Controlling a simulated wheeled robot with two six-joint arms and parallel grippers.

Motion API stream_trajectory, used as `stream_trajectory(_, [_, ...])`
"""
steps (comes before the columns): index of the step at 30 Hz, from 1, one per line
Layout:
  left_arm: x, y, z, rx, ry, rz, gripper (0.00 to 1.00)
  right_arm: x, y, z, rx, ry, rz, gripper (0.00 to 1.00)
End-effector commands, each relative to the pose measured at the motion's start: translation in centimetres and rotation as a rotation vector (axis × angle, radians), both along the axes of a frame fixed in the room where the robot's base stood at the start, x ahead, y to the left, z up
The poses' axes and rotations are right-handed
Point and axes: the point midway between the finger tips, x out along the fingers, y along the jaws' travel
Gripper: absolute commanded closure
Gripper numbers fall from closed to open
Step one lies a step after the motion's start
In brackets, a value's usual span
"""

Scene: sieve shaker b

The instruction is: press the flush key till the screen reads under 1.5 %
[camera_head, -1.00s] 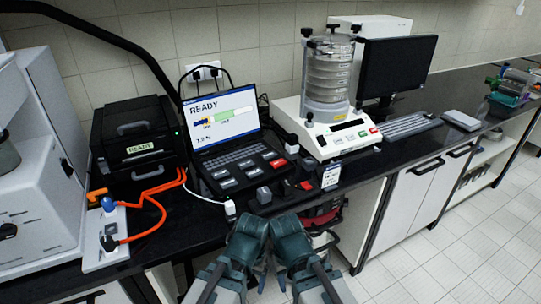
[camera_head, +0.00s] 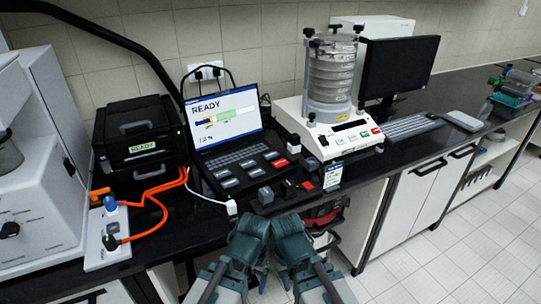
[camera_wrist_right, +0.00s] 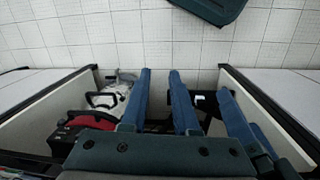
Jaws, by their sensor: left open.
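The laptop-like unit's screen (camera_head: 224,119) reads READY above a coloured bar. Its small number looks like about 1.2 %, though it is hard to read. Grey keys (camera_head: 228,183) and a red key (camera_head: 279,163) sit in front of the keyboard; their labels are too small to read, so I cannot tell which is flush. My left gripper (camera_head: 252,232) is open in front of the bench edge, apart from the keys. My right gripper (camera_head: 290,226) is close beside it. In the right wrist view its blue fingers (camera_wrist_right: 161,95) have an empty gap between them.
A sieve shaker (camera_head: 331,85) with its own key panel stands right of the screen. A black box (camera_head: 138,140) and a power strip (camera_head: 104,235) with orange cables are at left. A small sign (camera_head: 332,174) stands near the front edge. A monitor (camera_head: 399,68) is farther right.

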Motion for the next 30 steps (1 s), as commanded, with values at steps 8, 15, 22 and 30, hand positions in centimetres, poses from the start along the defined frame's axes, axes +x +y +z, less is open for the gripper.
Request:
stream_trajectory(8, [0.0, 0.0, 0.0, 0.0, 0.0, 0.0, 0.18, 0.0, 0.0, 0.0, 0.0, 0.0, 0.0, 1.0])
stream_trajectory(15, [0.0, 0.0, 0.0, 0.0, 0.0, 0.0, 0.18, 0.0, 0.0, 0.0, 0.0, 0.0, 0.0, 1.0])
stream_trajectory(22, [0.0, 0.0, 0.0, 0.0, 0.0, 0.0, 0.18, 0.0, 0.0, 0.0, 0.0, 0.0, 0.0, 1.0])
stream_trajectory(30, [0.0, 0.0, 0.0, 0.0, 0.0, 0.0, 0.18, 0.0, 0.0, 0.0, 0.0, 0.0, 0.0, 1.0])
